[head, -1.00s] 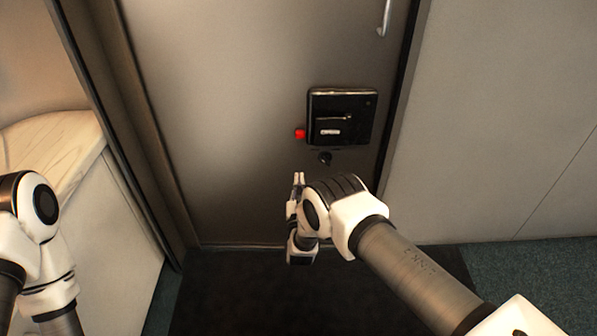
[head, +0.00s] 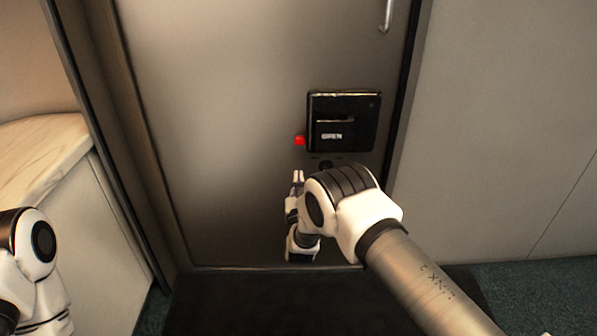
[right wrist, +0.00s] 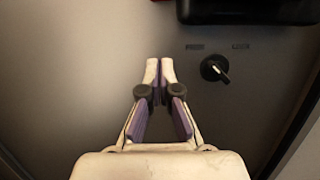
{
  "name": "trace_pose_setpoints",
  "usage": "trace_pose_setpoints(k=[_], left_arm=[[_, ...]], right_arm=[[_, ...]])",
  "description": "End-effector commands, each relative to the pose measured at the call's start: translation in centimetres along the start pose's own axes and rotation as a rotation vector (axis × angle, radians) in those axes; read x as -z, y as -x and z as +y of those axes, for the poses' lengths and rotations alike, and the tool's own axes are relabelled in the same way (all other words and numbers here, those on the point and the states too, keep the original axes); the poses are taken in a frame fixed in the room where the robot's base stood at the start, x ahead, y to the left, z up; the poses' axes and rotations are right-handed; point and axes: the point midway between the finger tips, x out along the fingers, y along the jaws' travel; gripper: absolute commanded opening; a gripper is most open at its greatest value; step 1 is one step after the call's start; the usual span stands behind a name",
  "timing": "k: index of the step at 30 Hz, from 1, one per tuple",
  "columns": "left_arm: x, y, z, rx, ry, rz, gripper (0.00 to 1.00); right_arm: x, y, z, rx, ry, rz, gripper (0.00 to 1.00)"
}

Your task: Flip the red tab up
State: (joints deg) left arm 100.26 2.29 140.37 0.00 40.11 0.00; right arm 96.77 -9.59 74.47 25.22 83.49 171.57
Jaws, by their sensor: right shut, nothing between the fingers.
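The red tab (head: 299,141) sticks out from the left edge of the black lock box (head: 344,122) on the door (head: 220,120). The box carries a small "OPEN" label. My right gripper (head: 298,174) is below the red tab in the head view, its fingers pointing up. In the right wrist view my right gripper (right wrist: 160,62) shows its fingertips together with nothing between them.
A dark knob (right wrist: 214,69) sits below the lock box, right of my right fingertips in the right wrist view. A metal door handle (head: 387,14) is at the upper right. A wooden counter (head: 45,150) stands at left. A dark mat (head: 240,300) lies before the door.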

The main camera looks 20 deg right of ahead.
Motion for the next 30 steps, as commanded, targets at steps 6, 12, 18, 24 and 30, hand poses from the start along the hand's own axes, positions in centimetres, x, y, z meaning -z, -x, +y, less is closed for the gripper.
trace_pose_setpoints(k=[6, 12, 18, 24, 30], left_arm=[[0.0, -2.5, 0.0, 0.000, 0.000, 0.000, 0.40], [0.0, -2.8, 0.0, 0.000, 0.000, 0.000, 0.40], [0.0, -2.9, 0.0, 0.000, 0.000, 0.000, 0.40], [0.0, -2.8, 0.0, 0.000, 0.000, 0.000, 0.40], [0.0, -1.3, 0.0, 0.000, 0.000, 0.000, 0.40]], right_arm=[[0.4, -4.8, -0.1, 0.002, -0.001, -0.004, 0.00], [-3.0, -5.8, 0.0, 0.000, 0.001, 0.000, 0.00], [-3.9, -6.0, 0.0, 0.000, 0.001, 0.001, 0.00], [-3.9, -6.0, 0.0, 0.000, 0.001, 0.001, 0.00], [-6.1, -6.5, 0.0, 0.000, 0.001, -0.001, 0.00]])
